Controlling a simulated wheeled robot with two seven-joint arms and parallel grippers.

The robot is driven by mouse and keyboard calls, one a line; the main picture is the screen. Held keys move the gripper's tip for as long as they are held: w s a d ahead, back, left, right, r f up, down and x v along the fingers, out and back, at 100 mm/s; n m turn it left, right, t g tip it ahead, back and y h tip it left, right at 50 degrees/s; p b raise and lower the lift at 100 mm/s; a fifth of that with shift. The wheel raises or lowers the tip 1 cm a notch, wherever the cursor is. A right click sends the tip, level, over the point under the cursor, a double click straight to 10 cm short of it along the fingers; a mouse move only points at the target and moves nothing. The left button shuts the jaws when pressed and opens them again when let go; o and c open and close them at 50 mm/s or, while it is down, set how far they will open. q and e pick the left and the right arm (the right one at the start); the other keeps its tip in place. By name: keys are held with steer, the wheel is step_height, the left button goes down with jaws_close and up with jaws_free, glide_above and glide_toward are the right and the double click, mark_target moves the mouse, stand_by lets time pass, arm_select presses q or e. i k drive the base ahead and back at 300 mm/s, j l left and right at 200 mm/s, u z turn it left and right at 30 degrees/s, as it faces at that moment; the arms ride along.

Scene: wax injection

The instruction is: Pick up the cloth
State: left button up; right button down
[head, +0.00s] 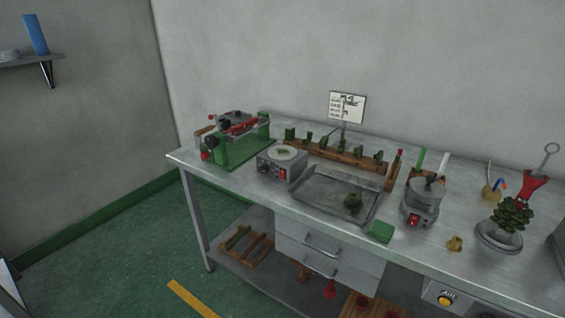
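No thing in the head view shows clearly as a cloth. A small green block-like piece (380,232) lies at the front edge of the metal workbench (250,187), just right of the shallow tray. It could be a folded cloth or a wax block; I cannot tell which. A small yellowish lump (454,243) lies further right near the front edge, too small to make out. Neither of my grippers is in view.
A green clamp machine (237,146), a round-topped heater (282,163), a grey tray (318,196) and a pot heater (421,203) stand on the bench. A wooden rack (345,157) and sign (347,107) are behind. Drawers (325,263) hang below. Green floor (110,255) is open at left.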

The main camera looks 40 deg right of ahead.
mark_target(380, 231)
steer(key=z, duration=0.45)
steer(key=l+z, duration=0.1)
steer(key=z, duration=0.3)
steer(key=l+z, duration=0.1)
steer(key=z, duration=0.8)
steer(key=l, duration=0.1)
